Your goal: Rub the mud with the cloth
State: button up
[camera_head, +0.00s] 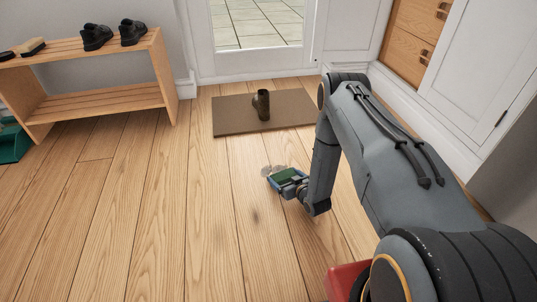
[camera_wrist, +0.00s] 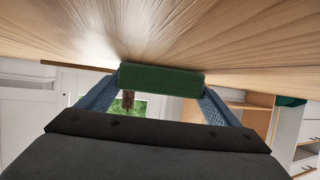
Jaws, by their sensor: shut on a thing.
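My gripper (camera_head: 286,181) is low over the wooden floor, at the middle of the head view. It is shut on a green cloth (camera_head: 285,175), which looks like a folded block. In the wrist view the cloth (camera_wrist: 162,80) sits between the two blue fingers, close to the floor. I cannot tell whether the cloth touches the floor.
A brown doormat (camera_head: 232,117) with a dark boot (camera_head: 262,104) on it lies before the glazed door (camera_head: 258,25). A wooden shoe rack (camera_head: 103,96) with black shoes and a brush (camera_head: 32,46) stands left. A green container (camera_head: 12,143) is at the left edge. Floor between is clear.

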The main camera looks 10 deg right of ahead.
jog(key=shift+s+r+p, duration=0.25)
jog(key=shift+r+p, duration=0.05)
jog(key=shift+p, duration=0.05)
notch_tip(320, 180, up, 4)
jog(key=shift+w+d+f+p, duration=0.1)
jog(key=shift+p, duration=1.1)
jog(key=shift+r+p, duration=1.4)
jog(key=shift+r, duration=0.3)
